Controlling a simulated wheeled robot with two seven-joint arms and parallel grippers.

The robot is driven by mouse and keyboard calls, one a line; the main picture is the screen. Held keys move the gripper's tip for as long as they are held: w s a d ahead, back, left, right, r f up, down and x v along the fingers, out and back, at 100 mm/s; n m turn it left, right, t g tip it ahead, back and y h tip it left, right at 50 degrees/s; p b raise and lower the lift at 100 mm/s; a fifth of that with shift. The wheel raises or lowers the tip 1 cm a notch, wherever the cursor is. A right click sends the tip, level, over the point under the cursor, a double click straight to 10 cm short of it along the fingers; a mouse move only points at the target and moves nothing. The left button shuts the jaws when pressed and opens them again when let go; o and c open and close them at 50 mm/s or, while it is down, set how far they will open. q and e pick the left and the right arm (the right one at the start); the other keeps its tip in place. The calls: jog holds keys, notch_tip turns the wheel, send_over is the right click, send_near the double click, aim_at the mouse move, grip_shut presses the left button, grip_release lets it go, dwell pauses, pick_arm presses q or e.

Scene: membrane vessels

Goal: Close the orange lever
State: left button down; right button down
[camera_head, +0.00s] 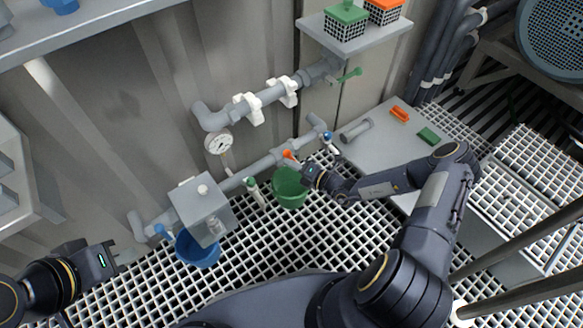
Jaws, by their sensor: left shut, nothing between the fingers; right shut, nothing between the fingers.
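The orange lever (288,154) is small and sits on the lower grey pipe (262,165), above the green bucket. My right gripper (301,164) is shut and empty, with its tips right beside the lever at its lower right. Whether the tips touch the lever is too small to tell. My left gripper (122,256) is shut and empty at the far left, well away from the orange lever.
A green bucket (291,190) stands below my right gripper and a blue bucket (198,251) below the grey box (199,200). A blue lever (328,138) and a green-topped valve (251,183) flank the orange lever. A gauge (218,142) rises from the pipe. A grey table (385,150) is at right.

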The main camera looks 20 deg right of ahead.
pick_arm(q)
jog(key=shift+w+d, duration=0.15)
jog(key=shift+d, duration=0.25)
pick_arm(e)
jog(key=shift+w+d+r+m, duration=0.2)
jog(key=shift+d+r+m, duration=0.05)
jog(key=shift+d, duration=0.35)
jog(key=shift+w+d+r+m, duration=0.2)
jog(key=shift+d+r+m, duration=0.05)
jog(key=shift+d, duration=0.3)
pick_arm(q)
jog(key=shift+r, duration=0.15)
